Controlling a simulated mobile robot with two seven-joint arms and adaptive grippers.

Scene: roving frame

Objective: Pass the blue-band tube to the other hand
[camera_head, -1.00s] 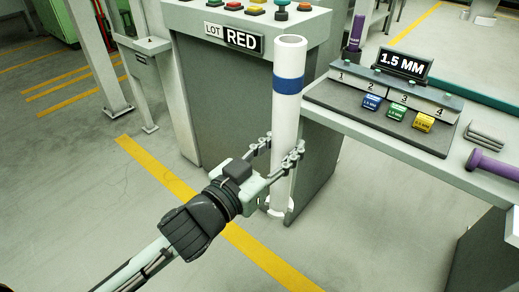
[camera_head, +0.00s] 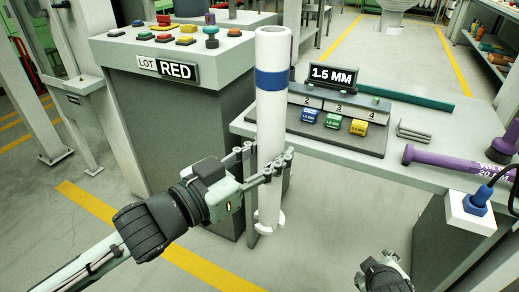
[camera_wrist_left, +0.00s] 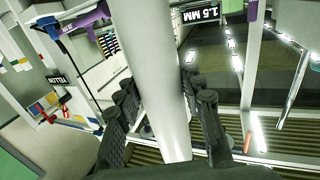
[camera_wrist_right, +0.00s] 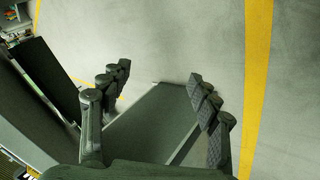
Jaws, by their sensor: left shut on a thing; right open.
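The blue-band tube (camera_head: 272,120) is a tall white cylinder with a blue band near its top, standing about upright in the head view. My left gripper (camera_head: 268,165) is shut on it below the middle and holds it in front of the bench edge. In the left wrist view the tube (camera_wrist_left: 158,70) runs between the fingers (camera_wrist_left: 165,115). My right gripper (camera_head: 380,265) shows at the bottom of the head view, low and to the right of the tube, partly cut off. In the right wrist view its fingers (camera_wrist_right: 158,95) are apart with nothing between them.
A bench (camera_head: 400,175) with a numbered block rack (camera_head: 335,130) and a "1.5 MM" sign (camera_head: 333,76) stands behind the tube. A purple tool (camera_head: 450,158) lies at its right. A grey "LOT RED" console (camera_head: 160,125) stands at left. Floor in front is open.

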